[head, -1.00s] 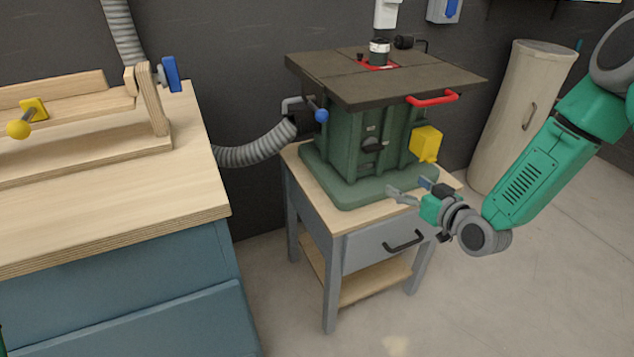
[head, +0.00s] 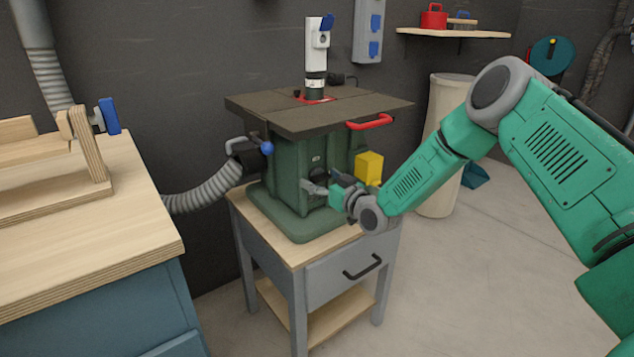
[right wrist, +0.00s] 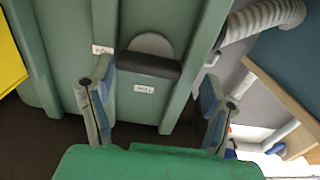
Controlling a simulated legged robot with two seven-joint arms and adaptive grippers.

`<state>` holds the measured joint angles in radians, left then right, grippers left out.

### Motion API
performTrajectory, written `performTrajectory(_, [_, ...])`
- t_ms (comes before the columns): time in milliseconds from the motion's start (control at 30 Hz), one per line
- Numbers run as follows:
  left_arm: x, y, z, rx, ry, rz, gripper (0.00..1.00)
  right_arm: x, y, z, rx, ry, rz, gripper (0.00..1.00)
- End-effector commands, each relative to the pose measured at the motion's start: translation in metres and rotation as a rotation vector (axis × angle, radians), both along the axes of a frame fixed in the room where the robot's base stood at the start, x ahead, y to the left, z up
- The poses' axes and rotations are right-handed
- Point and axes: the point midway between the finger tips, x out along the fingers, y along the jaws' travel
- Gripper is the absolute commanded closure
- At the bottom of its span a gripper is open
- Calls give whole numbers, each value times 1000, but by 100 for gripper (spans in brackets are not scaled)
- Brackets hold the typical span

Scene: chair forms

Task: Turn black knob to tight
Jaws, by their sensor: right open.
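The black knob (right wrist: 148,66) is a dark bar on a round grey disc, on the front of the green machine body (head: 285,172). In the right wrist view the bar lies nearly crosswise. One small white label (right wrist: 144,89) sits beside it and another (right wrist: 102,49) sits near its left end; I cannot read them surely. My right gripper (head: 319,181) is open in front of the knob. Its two fingers (right wrist: 156,78) stand on either side of the bar, apart from it, with the wider gap on the right. In the head view the gripper partly hides the knob. My left gripper is not in view.
The machine stands on a grey stand with a drawer (head: 345,272). A yellow box (head: 368,168) is close to my right gripper, and a red handle (head: 370,122) is above it. A blue-tipped lever (head: 267,148) and a hose (head: 205,190) are on the left.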

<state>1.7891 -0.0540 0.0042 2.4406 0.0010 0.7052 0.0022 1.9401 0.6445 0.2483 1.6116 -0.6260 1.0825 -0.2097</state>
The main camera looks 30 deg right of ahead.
Motion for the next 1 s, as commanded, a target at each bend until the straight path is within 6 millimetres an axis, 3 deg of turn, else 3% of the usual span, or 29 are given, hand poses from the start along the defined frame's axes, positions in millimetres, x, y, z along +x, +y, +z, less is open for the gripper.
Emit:
performTrajectory(200, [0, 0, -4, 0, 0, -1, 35, 15, -3, -2, 3, 1, -3, 28])
performTrajectory(467, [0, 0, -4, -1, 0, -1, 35, 16, 1, 0, -2, 2, -3, 28])
performTrajectory(600, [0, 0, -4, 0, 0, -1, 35, 16, 3, 1, -3, 1, -2, 73])
performTrajectory(633, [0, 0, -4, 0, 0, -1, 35, 16, 2, 1, -3, 1, -2, 78])
performTrajectory(1000, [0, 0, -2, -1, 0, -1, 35, 16, 2, 1, -36, -5, 2, 78])
